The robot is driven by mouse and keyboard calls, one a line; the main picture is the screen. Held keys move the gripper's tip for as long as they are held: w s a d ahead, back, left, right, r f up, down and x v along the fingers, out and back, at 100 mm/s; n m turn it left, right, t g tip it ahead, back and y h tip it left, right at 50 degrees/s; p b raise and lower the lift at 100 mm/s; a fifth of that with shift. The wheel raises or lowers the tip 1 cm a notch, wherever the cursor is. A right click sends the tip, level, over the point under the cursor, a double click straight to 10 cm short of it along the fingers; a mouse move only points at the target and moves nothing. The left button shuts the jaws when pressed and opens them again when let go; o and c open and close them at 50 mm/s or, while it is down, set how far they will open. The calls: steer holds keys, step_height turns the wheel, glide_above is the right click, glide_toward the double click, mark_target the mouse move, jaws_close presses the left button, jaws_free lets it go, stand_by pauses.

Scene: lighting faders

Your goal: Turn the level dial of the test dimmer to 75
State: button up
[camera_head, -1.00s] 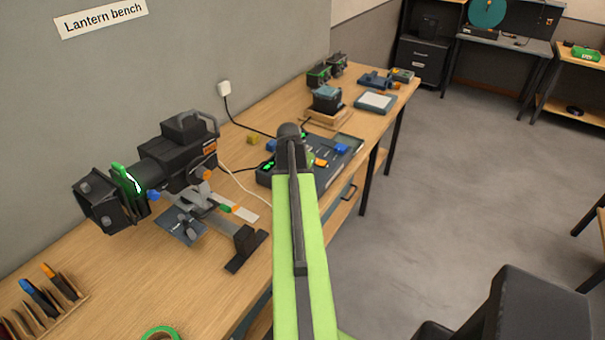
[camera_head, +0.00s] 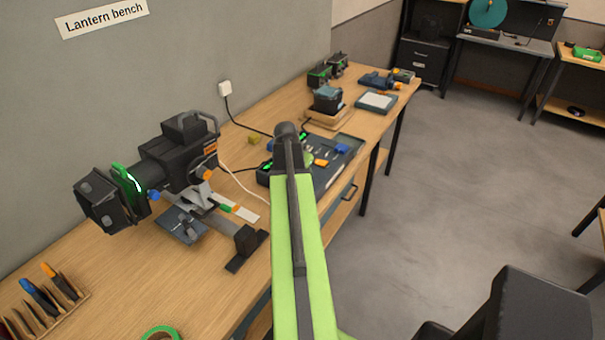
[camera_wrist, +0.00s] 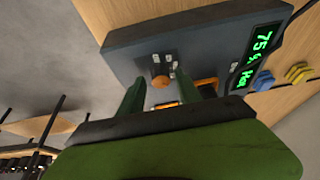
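The test dimmer (camera_head: 335,176) is a dark blue-grey box on the bench, partly hidden behind my arm in the head view. In the wrist view the dimmer (camera_wrist: 125,50) fills the upper middle, and its lit green display (camera_wrist: 257,55) reads 75 % with more text after it. A round orange knob (camera_wrist: 160,82), seemingly the level dial, shows on the panel beside small grey parts. My gripper (camera_wrist: 158,92) has two green fingers set apart over the panel, with the knob showing between them. Contact with it cannot be told. The gripper is hidden behind my arm in the head view.
A black stage lantern (camera_head: 185,160) with a green filter stands on the bench to the left. A small tool rack (camera_head: 45,305) and a green tape roll (camera_head: 161,333) are in front. A blue-black device on a wooden base (camera_head: 328,102) stands behind the dimmer.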

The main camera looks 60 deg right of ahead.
steer(key=shift+o, duration=0.2)
steer(key=shift+r, duration=0.1)
steer(key=p+v, duration=1.6)
steer(key=v, duration=0.1)
steer(key=shift+a, duration=0.15)
